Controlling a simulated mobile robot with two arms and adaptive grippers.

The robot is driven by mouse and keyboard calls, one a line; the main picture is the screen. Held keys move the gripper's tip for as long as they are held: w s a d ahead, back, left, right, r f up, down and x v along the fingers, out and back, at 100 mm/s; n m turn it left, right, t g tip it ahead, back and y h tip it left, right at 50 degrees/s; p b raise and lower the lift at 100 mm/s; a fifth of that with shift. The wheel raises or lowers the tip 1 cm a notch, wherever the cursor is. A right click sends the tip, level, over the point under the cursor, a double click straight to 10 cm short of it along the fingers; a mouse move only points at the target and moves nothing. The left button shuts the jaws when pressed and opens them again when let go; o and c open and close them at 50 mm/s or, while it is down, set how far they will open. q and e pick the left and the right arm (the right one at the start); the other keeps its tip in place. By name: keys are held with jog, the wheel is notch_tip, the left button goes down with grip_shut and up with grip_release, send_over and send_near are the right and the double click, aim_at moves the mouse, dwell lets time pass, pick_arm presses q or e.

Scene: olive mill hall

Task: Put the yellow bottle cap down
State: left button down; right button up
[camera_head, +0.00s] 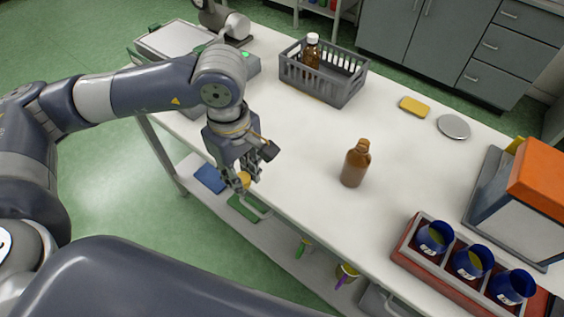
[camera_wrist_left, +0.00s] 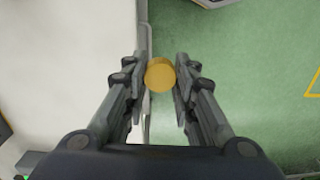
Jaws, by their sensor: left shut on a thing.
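The yellow bottle cap (camera_wrist_left: 160,74) is round and sits between the fingertips of my left gripper (camera_wrist_left: 161,78) in the left wrist view. In the head view the cap (camera_head: 243,180) shows partly at the fingertips of my left gripper (camera_head: 243,184), which is shut on it. In the wrist view the cap overlaps the table's edge, with green floor to the right of it. My right gripper is not in view.
A grey basket (camera_head: 322,88) with a white-capped brown bottle (camera_head: 312,50) stands at the back. A yellow sponge-like block (camera_head: 415,106) and a grey disc (camera_head: 453,127) lie at right. A red rack (camera_head: 420,264) holds blue cups. The table's middle is clear.

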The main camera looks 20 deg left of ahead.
pick_arm(q)
jog(key=n, duration=0.2)
jog(key=f+n, duration=0.1)
jog(key=n, duration=0.1)
jog(key=shift+n+b, duration=0.3)
jog(key=shift+s+f+n, duration=0.1)
jog(key=shift+f+n, duration=0.2)
jog(key=shift+n, duration=0.9)
jog(key=f+n+b, duration=0.1)
jog(key=n, duration=0.6)
jog(key=n+p, duration=0.2)
jog(key=n, duration=1.2)
send_over(285, 164)
notch_tip(285, 164, down, 4)
jog(key=shift+s+f, duration=0.1)
notch_tip(285, 164, down, 3)
jog(key=shift+r+p, duration=0.1)
jog(key=shift+p, duration=0.75)
jog(key=shift+f, duration=0.3)
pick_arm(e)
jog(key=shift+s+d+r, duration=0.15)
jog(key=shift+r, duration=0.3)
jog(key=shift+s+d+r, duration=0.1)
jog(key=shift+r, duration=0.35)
pick_arm(q)
jog(key=shift+f, duration=0.1)
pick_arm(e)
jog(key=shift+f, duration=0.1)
